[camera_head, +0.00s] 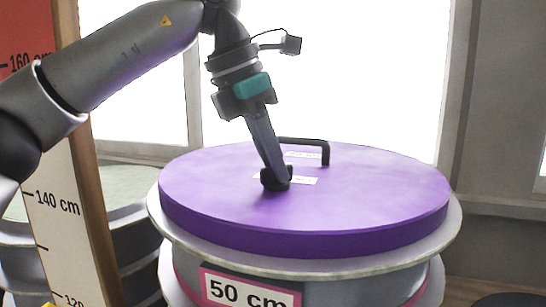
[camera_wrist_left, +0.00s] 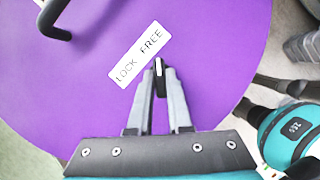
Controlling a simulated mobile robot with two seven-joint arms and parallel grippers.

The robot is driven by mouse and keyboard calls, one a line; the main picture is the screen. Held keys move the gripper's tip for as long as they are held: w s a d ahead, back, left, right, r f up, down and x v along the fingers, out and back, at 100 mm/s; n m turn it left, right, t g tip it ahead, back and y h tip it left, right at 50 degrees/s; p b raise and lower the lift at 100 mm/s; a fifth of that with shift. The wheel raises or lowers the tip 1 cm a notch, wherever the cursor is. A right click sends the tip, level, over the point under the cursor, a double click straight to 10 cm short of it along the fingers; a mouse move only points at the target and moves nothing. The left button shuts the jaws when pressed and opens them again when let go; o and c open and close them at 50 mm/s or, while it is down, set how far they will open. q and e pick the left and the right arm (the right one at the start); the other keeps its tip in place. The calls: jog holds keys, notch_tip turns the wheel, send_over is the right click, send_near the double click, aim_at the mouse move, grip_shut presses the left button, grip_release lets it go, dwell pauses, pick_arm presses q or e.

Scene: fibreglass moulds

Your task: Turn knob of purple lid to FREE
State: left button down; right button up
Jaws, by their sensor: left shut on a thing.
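The purple lid (camera_head: 370,195) is a thick round disc lying flat on a grey round mould. It also fills much of the left wrist view (camera_wrist_left: 215,45). A small black knob (camera_wrist_left: 160,70) with a white mark stands on the lid beside a white label (camera_wrist_left: 140,55) reading LOCK FREE. The white mark points up in the left wrist view, towards the FREE end of the label. My left gripper (camera_head: 270,168) reaches down from above and is shut on the knob, its fingers on both sides of it. The fingers partly hide the knob. My right gripper is not in view.
A black bar handle (camera_head: 305,142) rises from the lid behind the knob. A sign reading 50 cm (camera_head: 250,290) is on the mould's front. A height board (camera_head: 62,215) stands at the left, with other round moulds (camera_head: 130,200) behind it. Bright windows are at the back.

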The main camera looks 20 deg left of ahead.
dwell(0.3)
pick_arm(q)
jog(key=c, duration=0.8)
grip_release()
jog(key=shift+c, duration=0.2)
jog(key=p+v, duration=0.2)
jog(key=v, duration=1.3)
jog(key=shift+r+p, duration=0.2)
jog(key=shift+p, duration=0.15)
